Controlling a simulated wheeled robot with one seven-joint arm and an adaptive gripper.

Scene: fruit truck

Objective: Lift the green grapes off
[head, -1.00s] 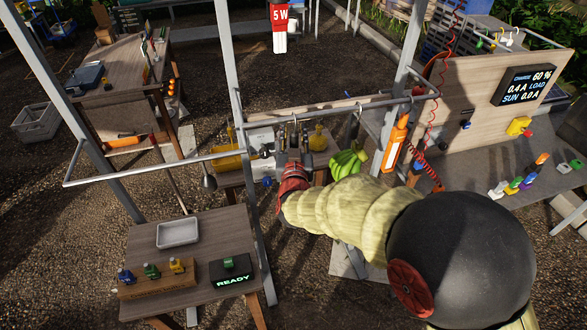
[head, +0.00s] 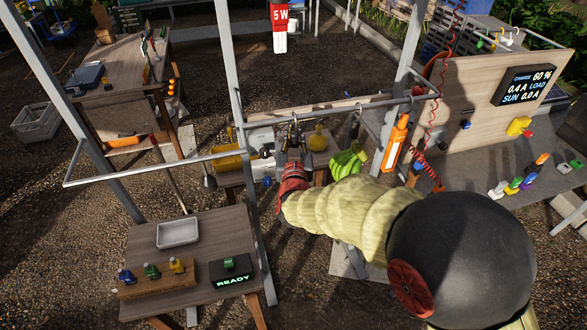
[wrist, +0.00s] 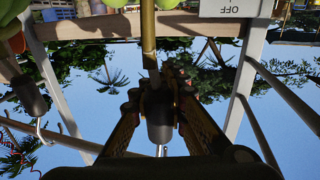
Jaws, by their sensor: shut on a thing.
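My gripper (head: 293,152) is at the hanging rail in the head view. In the wrist view its two fingers (wrist: 158,100) are shut around a dark rounded grip (wrist: 160,118). A brown stem (wrist: 149,45) runs from this grip towards pale green round fruit (wrist: 115,3), which fits the green grapes. Only a sliver of that fruit shows at the top edge. A small metal hook (wrist: 162,150) shows at the grip's other end. In the head view my gripper and arm hide the grapes. I cannot tell whether the hook is clear of the rail.
A green banana bunch (head: 346,163) hangs just right of my gripper. The metal rail (head: 335,107) runs above, with a post (head: 238,90) close on the left. An orange tool (head: 396,143) is farther right. Another dark grip (wrist: 30,95) hangs beside mine in the wrist view.

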